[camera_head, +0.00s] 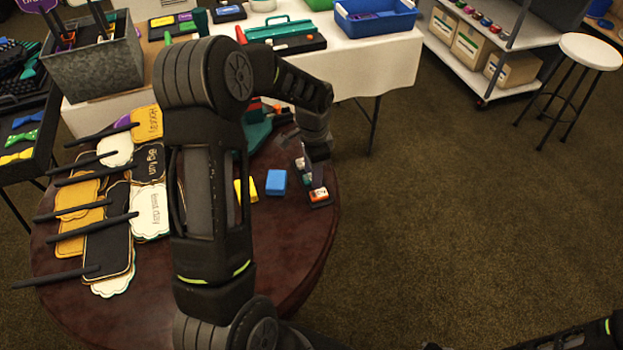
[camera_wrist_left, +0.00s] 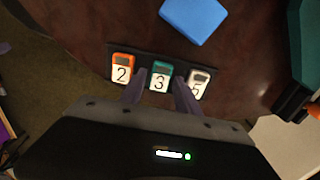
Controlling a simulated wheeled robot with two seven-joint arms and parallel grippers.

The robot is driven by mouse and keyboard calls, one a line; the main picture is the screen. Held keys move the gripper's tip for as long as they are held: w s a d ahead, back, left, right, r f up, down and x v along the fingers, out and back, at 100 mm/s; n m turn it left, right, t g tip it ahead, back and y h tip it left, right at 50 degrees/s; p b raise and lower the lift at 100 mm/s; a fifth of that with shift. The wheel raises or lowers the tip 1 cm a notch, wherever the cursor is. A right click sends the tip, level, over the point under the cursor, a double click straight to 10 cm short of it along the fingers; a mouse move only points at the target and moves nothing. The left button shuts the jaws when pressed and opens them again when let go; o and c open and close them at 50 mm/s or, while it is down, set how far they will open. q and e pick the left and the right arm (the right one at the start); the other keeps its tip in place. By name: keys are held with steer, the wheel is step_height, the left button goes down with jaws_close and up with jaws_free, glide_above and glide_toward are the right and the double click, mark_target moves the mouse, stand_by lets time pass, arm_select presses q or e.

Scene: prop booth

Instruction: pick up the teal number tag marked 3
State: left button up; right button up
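The teal number tag marked 3 (camera_wrist_left: 160,76) stands in the middle of a dark strip holder (camera_wrist_left: 145,57) in the left wrist view. An orange tag marked 2 (camera_wrist_left: 122,69) is on one side of it, and a whitish tag that looks marked 5 (camera_wrist_left: 197,83) is on the other. My left gripper (camera_wrist_left: 159,84) is open, its two fingers one on each side of the teal tag. I cannot tell whether they touch it. In the head view my left gripper (camera_head: 310,165) is over the holder and partly hides the tags; the orange tag (camera_head: 318,194) shows there.
A blue block (camera_head: 276,182) and a yellow block (camera_head: 246,189) lie beside the holder on the round table (camera_head: 300,245). Sign paddles (camera_head: 108,245) cover the table's left side. A white-covered table (camera_head: 375,65) stands behind. Part of my right arm shows at bottom right.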

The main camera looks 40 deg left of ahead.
stand_by(0.3)
arm_select(q)
jaws_close()
stand_by(0.3)
